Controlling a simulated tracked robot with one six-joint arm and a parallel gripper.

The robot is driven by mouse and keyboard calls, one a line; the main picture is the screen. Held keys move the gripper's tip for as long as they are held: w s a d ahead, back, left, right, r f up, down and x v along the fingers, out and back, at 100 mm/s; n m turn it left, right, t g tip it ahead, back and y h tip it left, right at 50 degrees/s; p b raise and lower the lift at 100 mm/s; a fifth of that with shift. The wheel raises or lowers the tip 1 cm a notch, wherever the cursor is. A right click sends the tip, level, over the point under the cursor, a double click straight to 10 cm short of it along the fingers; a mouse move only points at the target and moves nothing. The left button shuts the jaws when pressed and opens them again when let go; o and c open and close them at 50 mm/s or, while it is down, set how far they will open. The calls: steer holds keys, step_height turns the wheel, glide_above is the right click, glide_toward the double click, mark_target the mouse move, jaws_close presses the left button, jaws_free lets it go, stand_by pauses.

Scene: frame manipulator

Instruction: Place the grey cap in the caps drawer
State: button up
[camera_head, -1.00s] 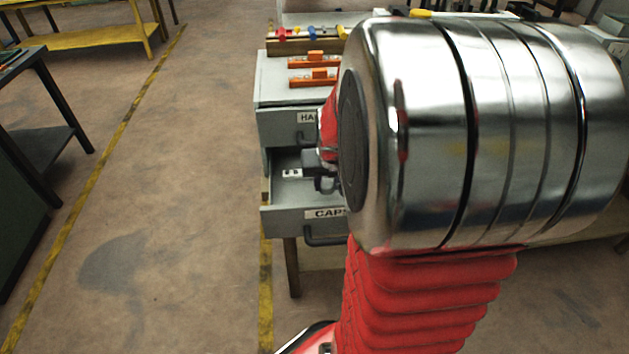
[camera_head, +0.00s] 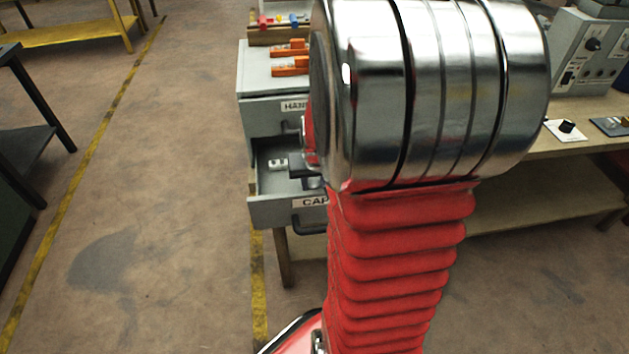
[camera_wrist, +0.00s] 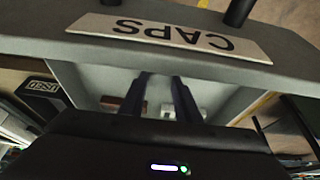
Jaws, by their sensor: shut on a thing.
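The caps drawer (camera_head: 280,212) is pulled out under another drawer of a grey cabinet. Its label reads CAP, the rest hidden by my arm. In the wrist view the drawer front (camera_wrist: 260,73) is upside down at the top, labelled CAPS. My gripper (camera_wrist: 163,80) reaches over the open drawer with its two dark fingers a little apart. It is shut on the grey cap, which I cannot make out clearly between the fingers. Small pale parts (camera_head: 278,165) lie inside the drawer. In the head view my gripper is mostly hidden behind my arm.
The upper drawer (camera_head: 268,118) is shut, and orange handles (camera_head: 290,68) lie on the cabinet top (camera_head: 262,82). A workbench with a control box (camera_head: 590,55) stands to the right. Open floor lies to the left of the cabinet, with a yellow line (camera_head: 105,140).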

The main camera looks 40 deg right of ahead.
steer(key=o, duration=1)
steer(key=shift+r, duration=0.1)
steer(key=shift+v, duration=5.95)
steer(key=shift+s, duration=0.1)
steer(key=s+a+r+n+y, duration=0.1)
steer(key=s+a+r+n, duration=0.1)
steer(key=a, duration=0.6)
steer(key=s+a+r+n+t, duration=0.1)
steer(key=s+a+r+n, duration=0.1)
steer(key=a, duration=0.6)
steer(key=s+a+r+n+t+y, duration=0.1)
steer(key=s+a+r+n, duration=0.1)
steer(key=a, duration=0.6)
steer(key=shift+r+n+y, duration=0.15)
steer(key=shift+n+y, duration=0.15)
steer(key=shift+n, duration=0.1)
